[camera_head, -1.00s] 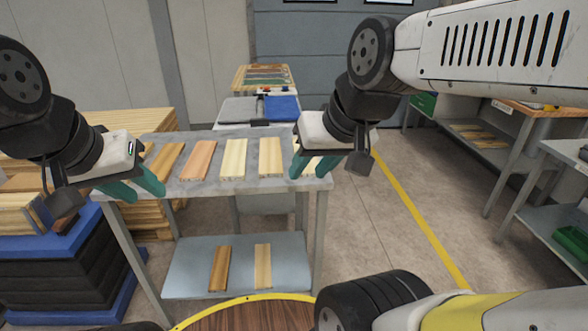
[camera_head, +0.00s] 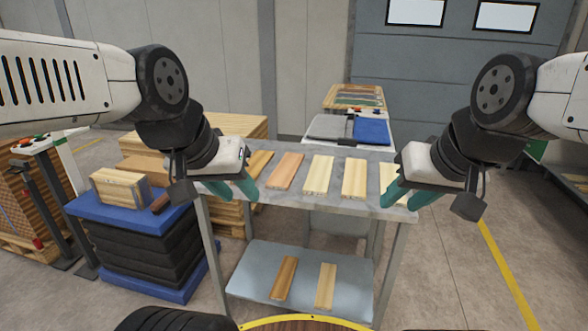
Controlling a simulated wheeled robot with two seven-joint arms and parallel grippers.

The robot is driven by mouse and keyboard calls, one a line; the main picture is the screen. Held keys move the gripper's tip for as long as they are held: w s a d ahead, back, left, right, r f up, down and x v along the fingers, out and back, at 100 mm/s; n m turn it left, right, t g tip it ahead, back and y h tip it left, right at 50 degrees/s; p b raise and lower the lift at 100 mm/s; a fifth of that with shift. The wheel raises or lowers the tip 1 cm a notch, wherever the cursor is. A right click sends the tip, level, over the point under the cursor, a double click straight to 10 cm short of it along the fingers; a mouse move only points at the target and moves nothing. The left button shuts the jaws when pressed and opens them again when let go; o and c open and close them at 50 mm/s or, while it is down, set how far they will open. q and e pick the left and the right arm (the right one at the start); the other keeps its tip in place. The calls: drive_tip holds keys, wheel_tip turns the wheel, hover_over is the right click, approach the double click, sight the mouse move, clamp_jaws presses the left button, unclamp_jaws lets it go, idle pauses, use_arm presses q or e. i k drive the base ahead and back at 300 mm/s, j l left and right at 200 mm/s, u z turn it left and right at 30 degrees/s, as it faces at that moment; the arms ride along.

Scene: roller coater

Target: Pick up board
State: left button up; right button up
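Several boards lie side by side on the grey top of a metal table (camera_head: 300,199): a reddish-brown board (camera_head: 286,170), two pale boards (camera_head: 318,174) (camera_head: 354,177), a brown board (camera_head: 260,162) at the left end and a pale board (camera_head: 391,176) at the right end. My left gripper (camera_head: 236,189) is open and empty by the left end, its teal fingers apart near the brown board. My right gripper (camera_head: 407,196) is open by the right end, its fingers partly covering the pale end board. I cannot tell whether it touches that board.
Two more boards (camera_head: 283,278) (camera_head: 325,286) lie on the table's lower shelf (camera_head: 255,270). A blue-and-black stack (camera_head: 150,245) with wood blocks (camera_head: 120,189) stands at left. Behind the table is a machine with a blue panel (camera_head: 371,131). Floor at right is clear around a yellow line (camera_head: 505,270).

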sight(282, 178)
drive_tip(key=i+j+z, duration=0.15)
drive_tip(key=i+j, duration=0.3)
drive_tip(key=i+j+z, duration=0.1)
drive_tip(key=i+j, duration=0.35)
drive_tip(key=j, duration=0.3)
